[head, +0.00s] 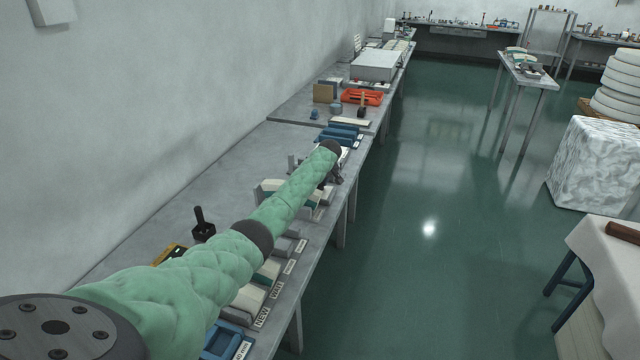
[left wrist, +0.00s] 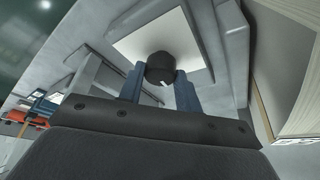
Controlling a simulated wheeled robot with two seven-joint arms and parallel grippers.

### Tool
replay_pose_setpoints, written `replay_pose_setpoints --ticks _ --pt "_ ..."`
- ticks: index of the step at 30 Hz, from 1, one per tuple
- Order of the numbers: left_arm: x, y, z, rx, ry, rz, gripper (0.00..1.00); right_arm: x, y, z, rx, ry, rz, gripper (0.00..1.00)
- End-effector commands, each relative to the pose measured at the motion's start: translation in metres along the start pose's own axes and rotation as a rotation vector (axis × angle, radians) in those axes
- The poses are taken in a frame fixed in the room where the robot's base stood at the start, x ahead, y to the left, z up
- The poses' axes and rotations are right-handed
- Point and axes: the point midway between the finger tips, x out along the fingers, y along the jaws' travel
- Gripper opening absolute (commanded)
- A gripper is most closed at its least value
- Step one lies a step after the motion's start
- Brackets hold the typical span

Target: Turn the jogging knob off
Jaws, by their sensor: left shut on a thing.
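The jogging knob (left wrist: 160,67) is a short black cylinder with a small white mark near its lower edge. It sits in front of a white plate (left wrist: 190,37) on a grey housing in the left wrist view. My left gripper (left wrist: 158,84) has one blue-grey finger on each side of the knob and is shut on it. In the head view, my green-sleeved left arm reaches along the bench, and its gripper (head: 334,177) is small and partly hidden by the wrist. The knob cannot be made out there. My right gripper is in neither view.
A long grey bench (head: 165,215) runs along the left wall. Labelled bins and a black-handled tool (head: 203,223) lie near my arm. An orange tray (head: 361,97) and a grey box (head: 377,66) stand farther along.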

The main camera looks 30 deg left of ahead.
Motion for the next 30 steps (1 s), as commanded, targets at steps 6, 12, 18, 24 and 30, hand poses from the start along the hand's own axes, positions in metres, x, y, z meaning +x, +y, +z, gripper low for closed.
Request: replay_pose_setpoints --ticks 6,12,18,24,30 --pt "0.000 0.000 0.000 0.000 0.000 0.001 0.38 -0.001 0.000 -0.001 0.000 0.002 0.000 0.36" --pt "0.000 0.000 0.000 0.000 0.000 0.001 0.56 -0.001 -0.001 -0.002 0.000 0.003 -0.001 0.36" --pt "-0.001 0.000 0.000 0.001 0.000 0.001 0.56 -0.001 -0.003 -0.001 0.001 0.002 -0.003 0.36" --pt "-0.016 0.001 0.000 0.001 0.001 0.002 0.56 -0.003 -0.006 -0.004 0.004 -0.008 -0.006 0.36" --pt "-0.046 0.001 0.001 0.001 0.002 0.003 0.56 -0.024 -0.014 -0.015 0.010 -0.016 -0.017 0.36"
